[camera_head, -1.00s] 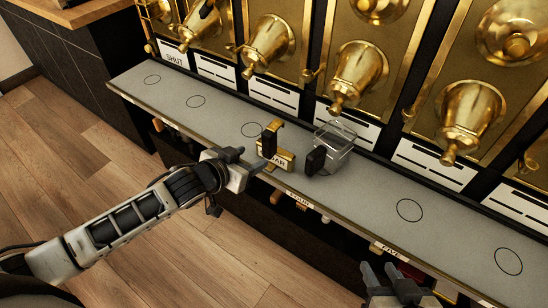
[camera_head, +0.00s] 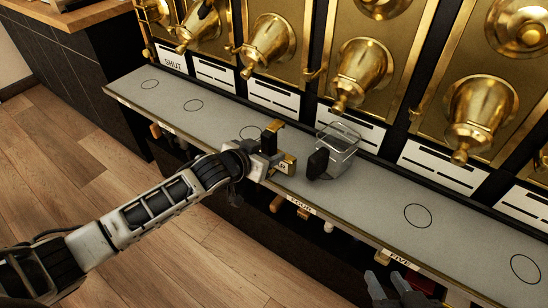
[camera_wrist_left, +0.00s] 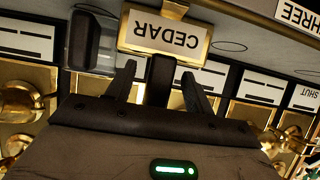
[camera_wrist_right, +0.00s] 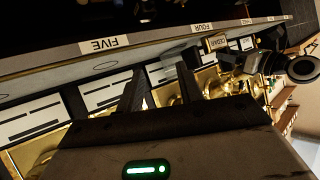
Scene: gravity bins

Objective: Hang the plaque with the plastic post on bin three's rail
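The CEDAR plaque (camera_head: 287,165), with a brass frame and a white face, stands on the grey shelf in front of the bins. In the left wrist view the plaque (camera_wrist_left: 165,33) appears upside down, and a dark post (camera_wrist_left: 160,80) extends from it. My left gripper (camera_head: 268,160) is at the plaque. Its two fingers in the left wrist view (camera_wrist_left: 160,88) are apart, one on each side of the post, with gaps visible. My right gripper (camera_wrist_right: 160,92) is open and empty, low at the shelf's front. The THREE label (camera_wrist_left: 298,14) shows on the shelf edge.
A clear container (camera_head: 340,143) with a dark handle stands just right of the plaque. Brass bin spouts (camera_head: 361,72) overhang the shelf (camera_head: 375,190). FOUR (camera_head: 301,204) and FIVE (camera_head: 394,259) labels mark its front edge. Several pegs (camera_head: 277,203) show beneath. The shelf's right part is clear.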

